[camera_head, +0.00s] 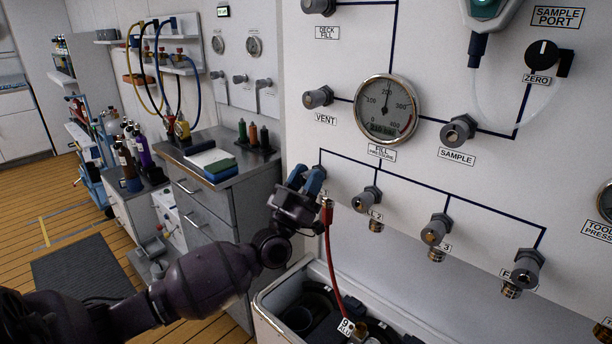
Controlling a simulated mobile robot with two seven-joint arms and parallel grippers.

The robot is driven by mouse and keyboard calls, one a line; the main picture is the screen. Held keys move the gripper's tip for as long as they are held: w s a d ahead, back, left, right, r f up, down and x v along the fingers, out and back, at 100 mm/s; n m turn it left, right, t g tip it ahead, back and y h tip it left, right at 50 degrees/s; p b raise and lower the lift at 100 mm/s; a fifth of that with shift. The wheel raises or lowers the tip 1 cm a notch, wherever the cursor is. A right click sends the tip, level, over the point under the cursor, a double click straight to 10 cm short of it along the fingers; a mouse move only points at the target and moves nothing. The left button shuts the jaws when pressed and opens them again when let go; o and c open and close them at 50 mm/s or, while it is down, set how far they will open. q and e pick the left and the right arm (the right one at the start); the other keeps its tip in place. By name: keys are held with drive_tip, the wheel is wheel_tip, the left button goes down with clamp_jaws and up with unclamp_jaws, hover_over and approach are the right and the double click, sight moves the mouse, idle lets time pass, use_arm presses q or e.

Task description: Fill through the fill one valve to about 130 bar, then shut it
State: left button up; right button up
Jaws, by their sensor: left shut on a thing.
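My left gripper (311,178), with blue fingertips, is at the leftmost valve position of the fill row on the white panel. It is shut on the fill one valve, whose knob and label it mostly hides. The round fill pressure gauge (387,108) is above and to the right; its needle points nearly straight up, near the 200 mark. A red hose (332,257) hangs from a fitting just below the gripper and runs down to a tagged cylinder fitting. My right gripper is not in view.
More fill valves, fill two (366,200), fill three (436,229) and one farther right (526,269), continue the row. The vent valve (318,97) and sample valve (457,132) are above. A bin (266,304) stands below the panel; a grey cabinet (208,185) stands left.

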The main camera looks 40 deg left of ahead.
use_arm(q)
drive_tip(key=n+y, duration=0.1)
drive_tip(key=n+y+p, duration=0.1)
drive_tip(key=n, duration=0.1)
drive_tip(key=shift+r+y+p, duration=0.25)
drive_tip(key=shift+y+p, duration=0.05)
drive_tip(key=shift+y, duration=0.1)
drive_tip(key=shift+f+n+y, duration=0.25)
drive_tip(key=shift+n+y, duration=0.15)
drive_tip(key=shift+y, duration=0.1)
drive_tip(key=o, duration=0.9)
drive_tip(key=v, duration=1)
drive_tip(key=shift+s+f, duration=0.2)
drive_tip(key=shift+s, duration=0.2)
